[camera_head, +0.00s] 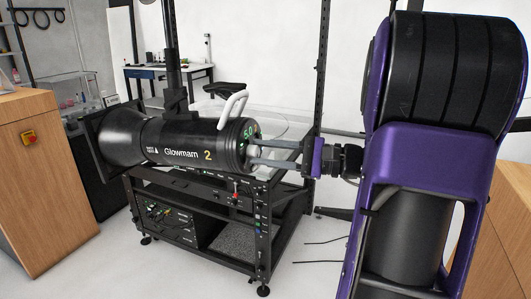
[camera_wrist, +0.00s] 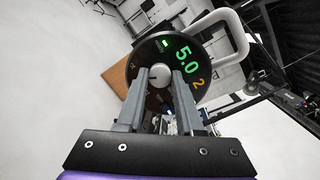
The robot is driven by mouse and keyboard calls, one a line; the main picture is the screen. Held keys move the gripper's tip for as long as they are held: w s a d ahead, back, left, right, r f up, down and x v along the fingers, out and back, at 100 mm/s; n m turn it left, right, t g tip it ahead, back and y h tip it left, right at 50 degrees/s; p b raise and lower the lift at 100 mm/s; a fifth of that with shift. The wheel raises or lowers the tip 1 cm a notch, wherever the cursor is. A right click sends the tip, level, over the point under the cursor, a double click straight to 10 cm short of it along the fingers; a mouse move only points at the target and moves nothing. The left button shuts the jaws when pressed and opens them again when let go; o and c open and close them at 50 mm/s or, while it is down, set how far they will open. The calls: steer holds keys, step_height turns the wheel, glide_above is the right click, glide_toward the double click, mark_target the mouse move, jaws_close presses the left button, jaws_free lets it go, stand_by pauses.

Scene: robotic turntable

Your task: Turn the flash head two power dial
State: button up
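The flash head (camera_head: 185,140) is a black cylinder marked "Glowmam" with a yellow 2, lying level on the stand. Its round end panel shows a green 5.0 in both views, and also in the wrist view (camera_wrist: 186,57). The silver power dial (camera_wrist: 160,75) sits in the middle of that panel, with a dark mark on it. My gripper (camera_head: 256,152) reaches the panel from the right. In the wrist view, my gripper's (camera_wrist: 160,71) two grey fingers are apart, one on each side of the dial. I cannot tell whether they touch it.
A white handle (camera_head: 232,108) rises from the top of the flash head. A black rack (camera_head: 262,215) with equipment stands below, and a black upright post (camera_head: 321,80) is just behind my gripper. A wooden cabinet (camera_head: 40,185) stands at left.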

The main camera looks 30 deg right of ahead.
jaws_close()
steer(key=shift+m+p, duration=0.3)
steer(key=shift+p, duration=0.15)
steer(key=shift+r+m+p, duration=0.15)
steer(key=shift+m+p, duration=0.75)
steer(key=shift+p, duration=0.3)
steer(key=shift+f+m+t+p, duration=0.15)
steer(key=shift+m+t+p, duration=0.2)
steer(key=shift+m, duration=0.7)
steer(key=shift+f+m+t+p, duration=0.15)
steer(key=shift+m+t+p, duration=0.15)
steer(key=shift+m, duration=0.75)
steer(key=o, duration=0.7)
jaws_free()
steer(key=shift+o, duration=0.2)
